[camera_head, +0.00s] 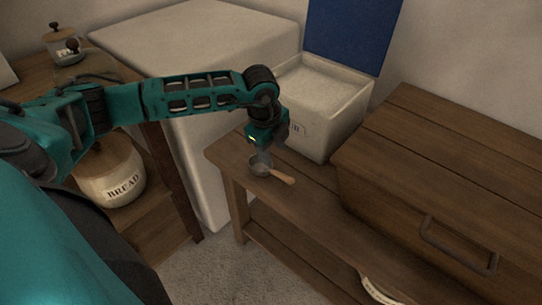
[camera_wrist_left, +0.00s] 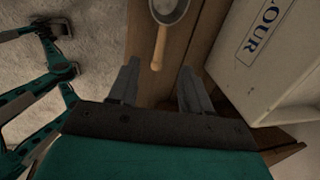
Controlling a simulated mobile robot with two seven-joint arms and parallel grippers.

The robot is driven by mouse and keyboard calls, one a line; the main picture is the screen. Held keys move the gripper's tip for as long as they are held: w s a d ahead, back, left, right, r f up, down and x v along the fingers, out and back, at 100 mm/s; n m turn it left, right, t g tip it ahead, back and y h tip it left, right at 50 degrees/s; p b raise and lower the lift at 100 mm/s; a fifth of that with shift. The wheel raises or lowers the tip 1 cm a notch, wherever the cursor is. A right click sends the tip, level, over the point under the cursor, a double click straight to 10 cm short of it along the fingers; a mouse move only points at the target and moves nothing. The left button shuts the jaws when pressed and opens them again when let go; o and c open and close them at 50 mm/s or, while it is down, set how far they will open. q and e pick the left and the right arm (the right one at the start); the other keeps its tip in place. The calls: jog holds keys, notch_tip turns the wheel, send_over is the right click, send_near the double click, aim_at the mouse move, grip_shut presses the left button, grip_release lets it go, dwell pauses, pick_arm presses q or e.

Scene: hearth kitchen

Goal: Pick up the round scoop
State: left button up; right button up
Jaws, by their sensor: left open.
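The round scoop (camera_head: 260,166) lies on the wooden bench, with a dark metal bowl and a light wooden handle pointing to the lower right. In the left wrist view, the scoop's handle (camera_wrist_left: 159,47) points toward my gripper and its bowl is cut by the top edge. My left gripper (camera_head: 263,155) is above the scoop, pointing down, and partly covers the bowl's far side in the head view. In the left wrist view, my left gripper (camera_wrist_left: 159,67) is open and empty, with the handle's end just beyond and between its fingertips. My right gripper is not seen.
A white flour bin (camera_head: 325,105) stands on the bench (camera_head: 300,200) close behind the scoop. A wooden box with a dark handle (camera_head: 450,165) is at the right. A bread crock (camera_head: 112,178) sits on a lower shelf at the left. The bench's front edge is close to the scoop.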

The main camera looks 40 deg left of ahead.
pick_arm(q)
send_over(278, 172)
jog(key=s, duration=0.2)
notch_tip(278, 172, down, 5)
jog(key=shift+w+f+b, duration=0.3)
jog(key=shift+f+b, duration=0.1)
jog(key=shift+f, duration=0.5)
jog(key=shift+w+f+b, duration=0.25)
jog(key=shift+f+b, duration=0.2)
jog(key=shift+f, duration=0.5)
jog(key=shift+w+f+b, duration=0.3)
jog(key=shift+f+b, duration=0.1)
jog(key=shift+f, duration=0.5)
jog(key=shift+c, duration=0.2)
grip_shut()
